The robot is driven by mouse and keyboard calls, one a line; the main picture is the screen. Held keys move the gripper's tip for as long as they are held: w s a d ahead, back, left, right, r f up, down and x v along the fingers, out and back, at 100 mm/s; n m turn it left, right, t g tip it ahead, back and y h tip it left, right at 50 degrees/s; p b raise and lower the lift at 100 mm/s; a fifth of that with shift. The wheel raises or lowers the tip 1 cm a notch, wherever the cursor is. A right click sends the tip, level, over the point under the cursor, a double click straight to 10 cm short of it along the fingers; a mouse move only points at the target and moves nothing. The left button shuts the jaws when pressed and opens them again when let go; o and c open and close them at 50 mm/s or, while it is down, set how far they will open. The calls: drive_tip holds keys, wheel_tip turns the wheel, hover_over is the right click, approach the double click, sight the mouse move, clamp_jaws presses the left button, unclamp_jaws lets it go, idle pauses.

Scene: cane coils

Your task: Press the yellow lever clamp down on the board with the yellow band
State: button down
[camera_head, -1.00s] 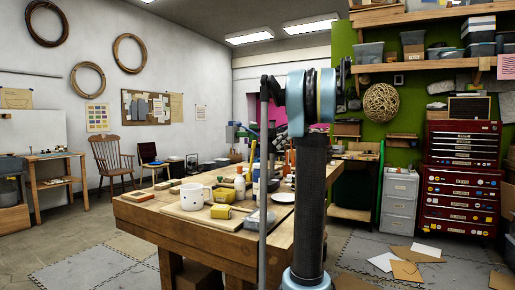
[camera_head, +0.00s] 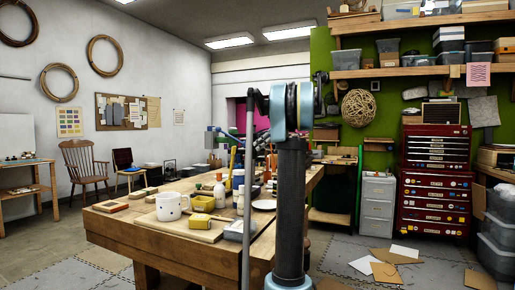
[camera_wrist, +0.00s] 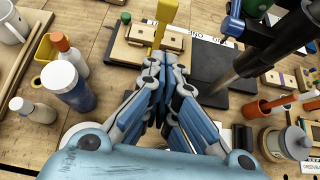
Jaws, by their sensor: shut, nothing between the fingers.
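The yellow lever (camera_wrist: 164,20) stands up from a light wooden board (camera_wrist: 131,52) at the top middle of the wrist view. My gripper (camera_wrist: 162,66) is shut and empty, its blue fingers together. In the picture its tips lie just below the lever, over the board's near side. I cannot tell whether they touch it or how high they are. I cannot make out a yellow band on this board; the fingers cover part of it. In the head view, my own arm column covers part of the workbench (camera_head: 150,240), and I cannot make out the clamp there.
A dark plate (camera_wrist: 222,88) lies right of my fingers, with a dark post-like thing (camera_wrist: 262,52) above it. White bottles (camera_wrist: 62,80) and a yellow box (camera_wrist: 45,50) stand at left. An orange cup (camera_wrist: 252,110) and a grey jar (camera_wrist: 282,143) stand at right.

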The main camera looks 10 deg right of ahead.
drive_tip(key=w+a+f, duration=0.3)
drive_tip(key=w+a, duration=0.2)
drive_tip(key=a, duration=0.3)
drive_tip(key=shift+w+f, duration=0.2)
drive_tip(key=shift+w, duration=0.15)
